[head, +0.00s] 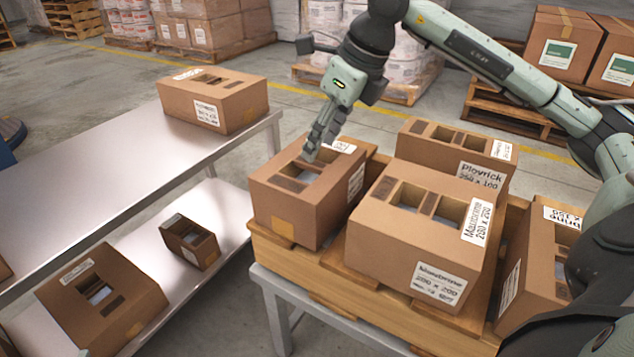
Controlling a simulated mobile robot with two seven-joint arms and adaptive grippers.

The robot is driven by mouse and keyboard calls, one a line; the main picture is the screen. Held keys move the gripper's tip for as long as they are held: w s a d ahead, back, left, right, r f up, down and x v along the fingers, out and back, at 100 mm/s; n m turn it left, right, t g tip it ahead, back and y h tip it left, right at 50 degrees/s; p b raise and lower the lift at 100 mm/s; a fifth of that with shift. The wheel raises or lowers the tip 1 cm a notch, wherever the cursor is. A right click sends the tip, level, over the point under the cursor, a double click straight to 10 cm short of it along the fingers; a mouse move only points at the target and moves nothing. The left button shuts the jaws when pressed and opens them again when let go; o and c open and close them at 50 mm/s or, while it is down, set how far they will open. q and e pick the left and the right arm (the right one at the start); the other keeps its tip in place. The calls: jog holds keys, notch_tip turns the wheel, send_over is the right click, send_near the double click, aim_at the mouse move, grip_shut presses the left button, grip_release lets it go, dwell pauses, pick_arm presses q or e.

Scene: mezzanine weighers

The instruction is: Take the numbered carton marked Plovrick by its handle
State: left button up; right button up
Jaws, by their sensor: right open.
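The carton marked Plovrick (430,152) stands upright at the back of the wooden pallet crate, its label facing front right and openings in its top. The front carton partly hides it. My right gripper (313,152) is to its left, over another brown carton (290,215) whose side label I cannot read. Its fingers point down at that carton's top opening; I cannot tell whether the tips are inside. The right gripper is open and holds nothing that I can see. My left gripper is not in view.
A larger carton (400,235) stands in front of the Plovrick one, and another (540,260) stands at right. The wooden crate (300,262) rests on a grey stand. The metal table (90,160) at left bears a carton (230,108); its lower shelf holds more. Loaded pallets stand behind.

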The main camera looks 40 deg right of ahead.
aim_at(311, 165)
jog(key=x, duration=0.7)
jog(key=shift+s, duration=0.2)
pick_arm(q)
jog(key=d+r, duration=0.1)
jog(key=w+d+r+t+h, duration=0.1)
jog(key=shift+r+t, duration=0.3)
pick_arm(e)
jog(key=shift+d, duration=0.1)
grip_shut()
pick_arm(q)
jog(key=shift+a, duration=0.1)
